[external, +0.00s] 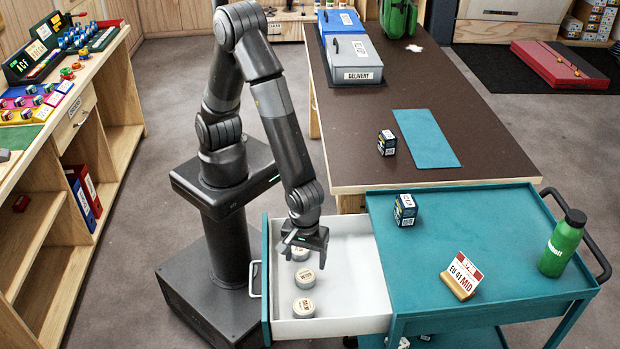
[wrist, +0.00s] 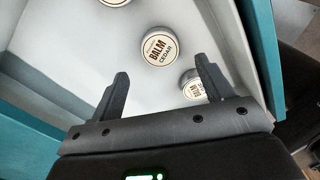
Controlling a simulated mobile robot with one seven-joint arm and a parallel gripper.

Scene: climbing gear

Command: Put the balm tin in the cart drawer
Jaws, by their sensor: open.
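The cart drawer (external: 345,285) is pulled out to the left of the teal cart, with a white inside and a teal front. Three round pale-topped tins lie flat in it: one near my gripper (external: 301,253), a middle tin (external: 305,278) and a front tin (external: 304,307). In the wrist view, a balm tin (wrist: 160,46) labelled "BALM CEDAR" lies on the drawer floor beyond my fingertips. Another balm tin (wrist: 191,84) is partly hidden by the right finger. My gripper (external: 303,245) is open above the drawer's back part, with nothing between its fingers (wrist: 163,76).
The cart top (external: 440,240) carries a dark box (external: 405,209), a sign (external: 462,276) and a green bottle (external: 563,243). A brown table (external: 370,115) behind it holds another box (external: 387,143), a teal mat (external: 425,138) and a grey delivery box (external: 353,60). Shelving stands at left.

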